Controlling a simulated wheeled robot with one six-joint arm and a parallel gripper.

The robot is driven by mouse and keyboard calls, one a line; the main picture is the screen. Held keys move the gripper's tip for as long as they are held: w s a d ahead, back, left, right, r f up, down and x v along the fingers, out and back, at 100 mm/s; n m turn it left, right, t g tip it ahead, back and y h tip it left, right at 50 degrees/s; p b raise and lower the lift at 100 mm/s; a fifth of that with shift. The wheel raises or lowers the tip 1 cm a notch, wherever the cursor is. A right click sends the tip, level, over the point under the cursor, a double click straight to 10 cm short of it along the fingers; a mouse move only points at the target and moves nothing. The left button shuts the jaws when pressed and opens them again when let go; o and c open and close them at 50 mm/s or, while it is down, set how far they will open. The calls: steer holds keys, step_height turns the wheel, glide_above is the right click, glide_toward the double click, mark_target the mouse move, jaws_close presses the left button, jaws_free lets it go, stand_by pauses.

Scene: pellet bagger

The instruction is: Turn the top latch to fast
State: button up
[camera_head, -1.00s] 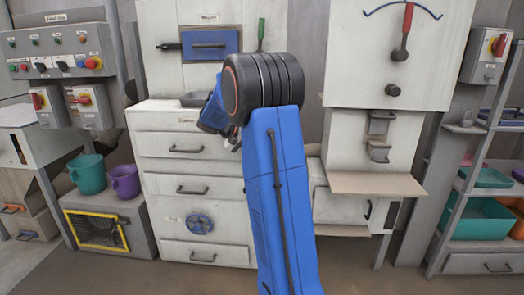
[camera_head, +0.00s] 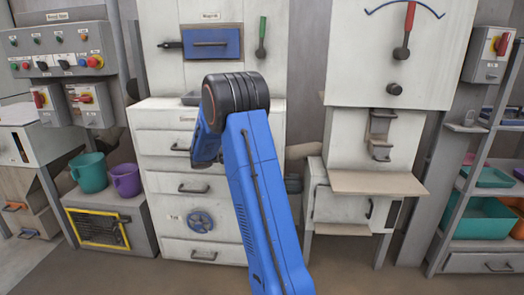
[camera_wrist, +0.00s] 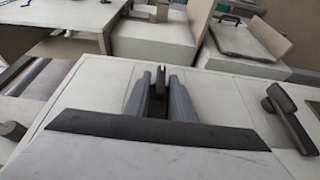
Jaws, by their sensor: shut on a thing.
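In the wrist view my gripper (camera_wrist: 160,78) has its two grey fingers close together around a dark, narrow upright piece, which looks like the top latch (camera_wrist: 158,82). The piece stands at a pale panel (camera_wrist: 90,88); most of it is hidden between the fingers, so its setting cannot be read. In the head view my arm covers the middle of the scene, and the fingers and what they hold are hidden behind it.
A dark lever handle (camera_wrist: 290,118) stands on the right of the panel in the wrist view, with a dark knob (camera_wrist: 12,130) at the left. In the head view a drawer cabinet (camera_head: 160,150) stands behind my arm, and a pale shelf (camera_head: 375,183) juts out to its right.

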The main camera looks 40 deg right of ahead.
steer(key=shift+f, duration=0.1)
stand_by(0.4)
steer(key=o, duration=0.7)
steer(key=shift+o, duration=0.2)
steer(key=v, duration=1.7)
steer(key=shift+a+f, duration=0.15)
steer(key=shift+f, duration=0.15)
